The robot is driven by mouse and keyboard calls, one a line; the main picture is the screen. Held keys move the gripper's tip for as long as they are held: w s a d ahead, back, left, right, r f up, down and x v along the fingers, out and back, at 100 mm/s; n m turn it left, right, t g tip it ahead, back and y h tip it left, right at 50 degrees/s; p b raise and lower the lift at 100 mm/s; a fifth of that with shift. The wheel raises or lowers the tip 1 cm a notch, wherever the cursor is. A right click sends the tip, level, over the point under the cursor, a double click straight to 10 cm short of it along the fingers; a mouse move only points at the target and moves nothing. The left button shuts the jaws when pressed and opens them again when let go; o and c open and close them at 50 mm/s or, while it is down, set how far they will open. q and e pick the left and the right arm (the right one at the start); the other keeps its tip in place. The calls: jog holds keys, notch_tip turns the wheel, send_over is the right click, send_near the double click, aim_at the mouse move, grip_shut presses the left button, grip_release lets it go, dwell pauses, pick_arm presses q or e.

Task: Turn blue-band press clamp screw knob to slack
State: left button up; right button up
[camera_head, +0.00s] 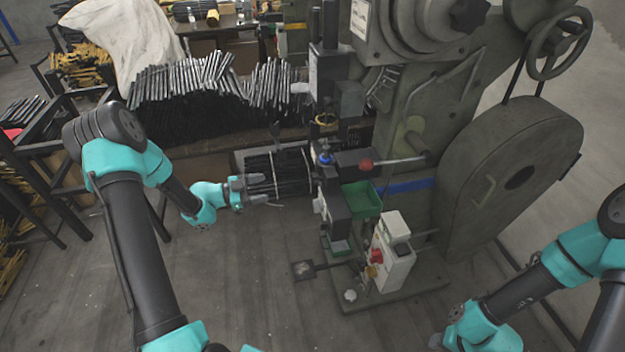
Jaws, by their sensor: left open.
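The blue-band press (490,185) is the large grey-green machine right of centre, with a blue band (405,187) low on its body. Several knobs show: a blue-topped knob (324,158) at the tooling, a red ball knob (365,164) on a rod, and a black lobed knob (468,15) high on the press. I cannot tell which is the clamp screw knob. My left gripper (262,189) is open, beside a tied bundle of black rods (283,172), left of the tooling; contact is unclear. My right gripper (437,341) is low right, barely showing, its jaws unclear.
A green bin (362,200) hangs at the press front. A white control box (393,250) with a red button stands below it, near a foot pedal (304,270). Piled black rods (205,85) lie behind. The floor at front centre is clear.

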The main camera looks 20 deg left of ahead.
aim_at(312, 179)
pick_arm(q)
jog(key=x, duration=1.7)
jog(key=shift+w+d, duration=0.1)
jog(key=shift+d, duration=0.1)
jog(key=c, duration=0.9)
jog(key=shift+c, duration=0.2)
